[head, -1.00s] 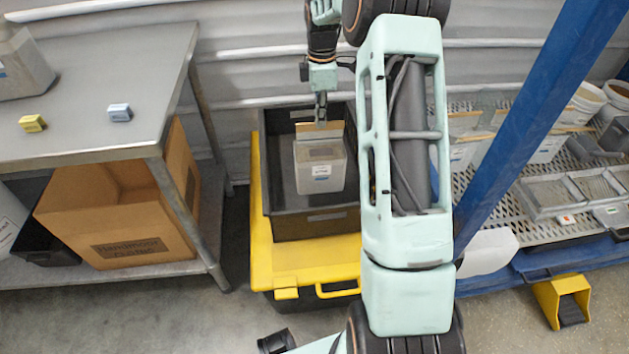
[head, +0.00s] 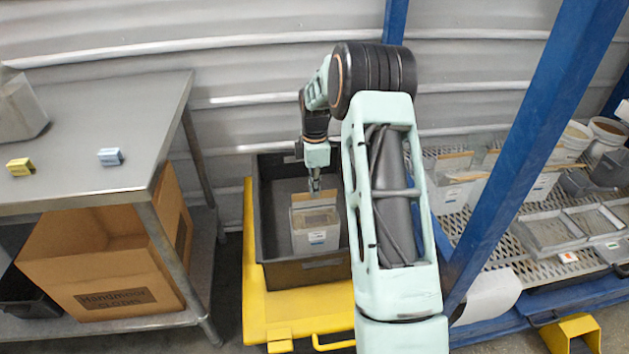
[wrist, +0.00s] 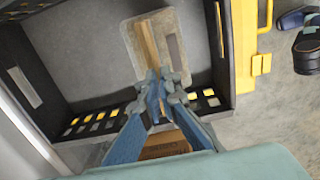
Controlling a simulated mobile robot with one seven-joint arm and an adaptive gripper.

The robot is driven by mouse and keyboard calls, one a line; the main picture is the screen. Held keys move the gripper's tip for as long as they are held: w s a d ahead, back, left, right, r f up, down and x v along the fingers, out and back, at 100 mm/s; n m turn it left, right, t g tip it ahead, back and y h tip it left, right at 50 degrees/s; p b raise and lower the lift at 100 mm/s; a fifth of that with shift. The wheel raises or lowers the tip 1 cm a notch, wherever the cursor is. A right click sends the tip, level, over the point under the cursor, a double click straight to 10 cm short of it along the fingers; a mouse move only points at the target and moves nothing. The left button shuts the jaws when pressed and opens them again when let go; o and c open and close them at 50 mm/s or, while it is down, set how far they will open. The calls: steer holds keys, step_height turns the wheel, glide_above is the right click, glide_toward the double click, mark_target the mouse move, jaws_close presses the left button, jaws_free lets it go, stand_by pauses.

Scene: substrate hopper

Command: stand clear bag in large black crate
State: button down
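The clear bag (head: 312,238), with greyish contents, a white label and a tan strip along its top, is upright inside the large black crate (head: 285,275). My gripper (head: 315,188) is above the bag, its fingers closed on the top strip. In the wrist view the fingertips (wrist: 157,84) pinch the strip of the bag (wrist: 173,30), with bare crate floor (wrist: 85,45) beside it. The bag's underside is hidden, so I cannot tell whether it touches the floor.
A steel table (head: 90,130) with a cardboard box (head: 95,265) below is left. A blue post (head: 530,150) and a perforated rack (head: 480,200) with bags and trays are right.

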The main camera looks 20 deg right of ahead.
steer(key=shift+w+f, duration=0.15)
steer(key=shift+f, duration=0.15)
steer(key=c, duration=2.2)
jaws_free()
steer(key=shift+o, duration=0.2)
step_height(320, 180, up, 12)
steer(key=p, duration=0.2)
steer(key=shift+s, duration=0.25)
